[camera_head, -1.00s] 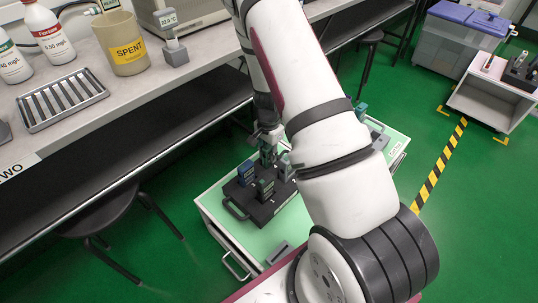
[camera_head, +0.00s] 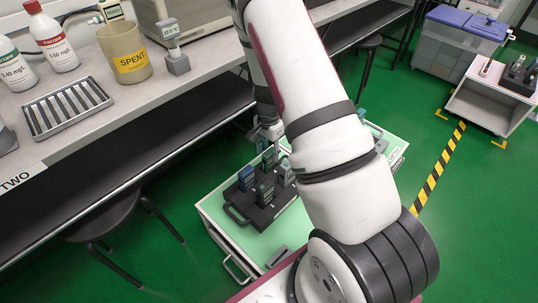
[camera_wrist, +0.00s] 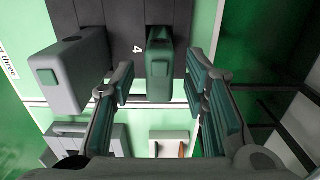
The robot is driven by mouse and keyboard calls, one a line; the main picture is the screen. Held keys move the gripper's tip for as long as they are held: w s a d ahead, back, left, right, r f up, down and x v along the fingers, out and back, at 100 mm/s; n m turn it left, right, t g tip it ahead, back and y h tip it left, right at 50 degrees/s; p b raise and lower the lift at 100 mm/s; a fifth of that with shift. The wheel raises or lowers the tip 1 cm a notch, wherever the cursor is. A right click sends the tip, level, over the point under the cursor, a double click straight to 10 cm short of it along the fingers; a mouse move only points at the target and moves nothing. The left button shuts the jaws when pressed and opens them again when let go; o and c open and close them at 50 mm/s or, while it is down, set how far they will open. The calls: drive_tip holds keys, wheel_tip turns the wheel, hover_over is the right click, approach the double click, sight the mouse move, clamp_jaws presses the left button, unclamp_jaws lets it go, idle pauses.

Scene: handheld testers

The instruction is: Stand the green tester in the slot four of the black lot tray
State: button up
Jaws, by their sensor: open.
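The black lot tray (camera_head: 262,216) sits on the pale green cart top and holds several testers. The green tester (camera_head: 270,158) stands upright at the tray's far side, just below my gripper (camera_head: 270,130). In the wrist view the green tester (camera_wrist: 160,65) stands in a slot of the black tray (camera_wrist: 128,12), with a white 4 marked just to its left. My gripper (camera_wrist: 158,88) is open. Its two fingers are apart on either side of the green tester's near end, with gaps showing on both sides.
A grey tester (camera_wrist: 77,75) stands left of the left finger in the wrist view. The bench with a slotted metal rack (camera_head: 68,107) and spent beaker (camera_head: 125,52) lies left.

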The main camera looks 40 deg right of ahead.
wheel_tip(320, 180, up, 8)
drive_tip(key=shift+f+p, duration=0.1)
drive_tip(key=shift+p, duration=1.15)
drive_tip(key=s+a+r+n+y, duration=0.1)
drive_tip(key=s+a+r+n, duration=0.15)
drive_tip(key=a+r, duration=0.4)
drive_tip(key=s+a+r+n+y, duration=0.1)
drive_tip(key=s+a+r+n, duration=0.2)
drive_tip(key=r, duration=0.6)
drive_tip(key=s+a+r+n+y, duration=0.1)
drive_tip(key=s+a+r+n, duration=0.1)
drive_tip(key=s+a+r, duration=0.35)
drive_tip(key=s+r+n+h, duration=0.1)
drive_tip(key=s+r+n, duration=0.3)
drive_tip(key=s, duration=0.7)
drive_tip(key=s+a+r+n+h, duration=0.1)
drive_tip(key=s+r+n, duration=0.3)
drive_tip(key=s, duration=0.7)
drive_tip(key=shift+s+a+r+h, duration=0.25)
drive_tip(key=shift+r+h, duration=0.25)
drive_tip(key=shift+r, duration=0.45)
drive_tip(key=shift+w, duration=0.1)
wheel_tip(320, 180, up, 30)
drive_tip(key=t+p, duration=0.4)
drive_tip(key=p, duration=2.4)
drive_tip(key=shift+d, duration=0.3)
